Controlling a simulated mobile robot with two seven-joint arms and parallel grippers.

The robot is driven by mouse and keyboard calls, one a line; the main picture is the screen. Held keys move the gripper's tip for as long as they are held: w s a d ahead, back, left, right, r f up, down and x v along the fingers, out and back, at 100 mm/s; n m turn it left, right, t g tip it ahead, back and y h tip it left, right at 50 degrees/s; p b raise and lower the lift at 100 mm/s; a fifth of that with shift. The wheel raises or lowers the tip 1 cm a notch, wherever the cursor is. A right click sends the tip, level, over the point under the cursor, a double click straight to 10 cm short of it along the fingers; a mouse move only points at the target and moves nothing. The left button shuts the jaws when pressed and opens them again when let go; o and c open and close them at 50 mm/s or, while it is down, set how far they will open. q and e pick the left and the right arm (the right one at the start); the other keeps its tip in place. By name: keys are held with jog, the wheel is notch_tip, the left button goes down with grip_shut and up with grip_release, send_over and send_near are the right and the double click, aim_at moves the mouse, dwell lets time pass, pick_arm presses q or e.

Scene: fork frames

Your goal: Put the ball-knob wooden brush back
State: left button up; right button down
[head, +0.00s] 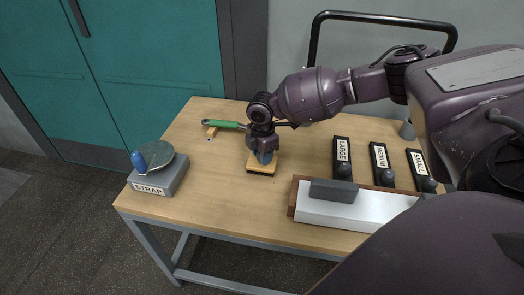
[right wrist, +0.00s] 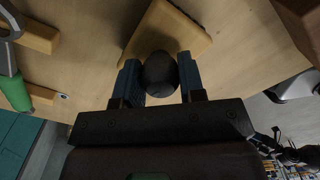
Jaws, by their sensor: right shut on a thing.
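The ball-knob wooden brush (head: 261,169) is at the middle of the table, below my right gripper. It has a pale wooden block with a dark underside, which looks to be at or just above the tabletop. My right gripper (head: 264,154) points down and is shut on the brush's knob. In the right wrist view, the dark round knob (right wrist: 160,72) sits between the two blue-grey fingers, with the wooden block (right wrist: 168,32) beyond it. Whether the brush touches the table is unclear. My left gripper is not in view.
Left of the brush, a green-handled tool (head: 224,124) rests by a small wooden block (head: 210,131). A STRAP block (head: 158,182) bears a blue-handled disc. Right are LARGE (head: 342,156), MEDIUM (head: 380,160) and SMALL (head: 418,165) black holders. A white board (head: 345,213) carries a grey block (head: 334,190).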

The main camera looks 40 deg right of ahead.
jog(key=shift+f, duration=0.25)
jog(key=c, duration=0.7)
grip_release()
notch_tip(320, 180, up, 10)
jog(key=shift+w+d+f+p, duration=0.1)
jog(key=shift+d+f+p, duration=0.1)
jog(key=shift+p, duration=0.65)
jog(key=shift+r, duration=0.7)
